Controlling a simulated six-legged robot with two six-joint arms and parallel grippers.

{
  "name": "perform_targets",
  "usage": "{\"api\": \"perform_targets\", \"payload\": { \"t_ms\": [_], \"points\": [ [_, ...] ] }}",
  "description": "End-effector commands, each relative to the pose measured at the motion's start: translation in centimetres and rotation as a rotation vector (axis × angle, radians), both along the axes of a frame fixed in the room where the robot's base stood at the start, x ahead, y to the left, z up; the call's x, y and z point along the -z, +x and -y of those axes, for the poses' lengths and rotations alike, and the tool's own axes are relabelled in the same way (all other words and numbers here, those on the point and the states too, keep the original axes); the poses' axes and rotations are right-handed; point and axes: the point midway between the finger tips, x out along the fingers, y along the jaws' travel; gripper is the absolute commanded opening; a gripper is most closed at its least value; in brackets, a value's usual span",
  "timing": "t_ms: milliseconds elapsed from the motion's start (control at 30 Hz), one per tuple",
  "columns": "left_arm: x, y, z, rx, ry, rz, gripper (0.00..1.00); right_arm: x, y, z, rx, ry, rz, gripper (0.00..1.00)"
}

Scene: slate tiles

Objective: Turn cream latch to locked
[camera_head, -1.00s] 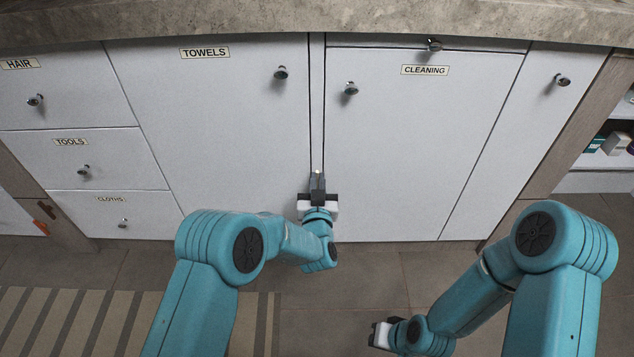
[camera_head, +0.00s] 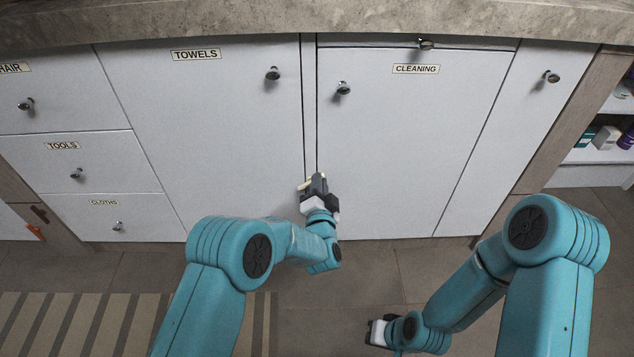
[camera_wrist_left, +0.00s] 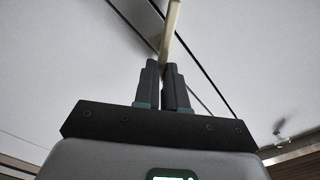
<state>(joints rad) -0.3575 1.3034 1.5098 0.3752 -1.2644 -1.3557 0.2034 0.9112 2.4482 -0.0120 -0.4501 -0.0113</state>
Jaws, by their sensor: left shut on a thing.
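The cream latch (camera_head: 306,186) sits at the gap between the TOWELS door (camera_head: 220,130) and the CLEANING door (camera_head: 400,140), low on the cabinet front. In the head view it points out to the left of my left gripper (camera_head: 317,182). In the left wrist view the latch (camera_wrist_left: 173,30) is a pale bar running up from between the two dark fingers (camera_wrist_left: 165,82), which are shut on it. The fingers hide part of the latch. My right gripper (camera_head: 378,333) is low over the floor, away from the cabinet; its fingers are too small to judge.
Round metal knobs stick out from the doors, including the TOWELS knob (camera_head: 273,73) and the CLEANING knob (camera_head: 344,88). Drawers marked TOOLS (camera_head: 70,160) and CLOTHS stand at the left. An open shelf (camera_head: 600,155) is at the far right. The tiled floor around my right gripper is clear.

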Motion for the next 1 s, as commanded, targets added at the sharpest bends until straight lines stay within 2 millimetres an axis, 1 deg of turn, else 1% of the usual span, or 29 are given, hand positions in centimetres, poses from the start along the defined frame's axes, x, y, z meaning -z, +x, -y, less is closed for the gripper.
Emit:
{"api": "perform_targets", "payload": {
  "t_ms": [200,500,700,1000],
  "points": [
    [0.7,-0.1,0.3,0.0,0.205,-0.005,0.0,-0.2,-0.2,0.0,-0.001,0.001,-0.005,0.0],
    [1.3,-0.1,0.5,0.001,0.46,-0.006,0.0,-0.4,-0.3,-0.1,-0.002,0.002,-0.011,0.0],
    [1.6,-0.1,0.5,0.001,0.584,-0.006,0.0,-0.5,-0.4,-0.1,-0.002,0.003,-0.013,0.0],
    [1.9,-0.1,0.5,0.0,0.682,-0.005,0.0,-0.6,-0.5,-0.1,-0.002,0.003,-0.016,0.0]
  ]
}}
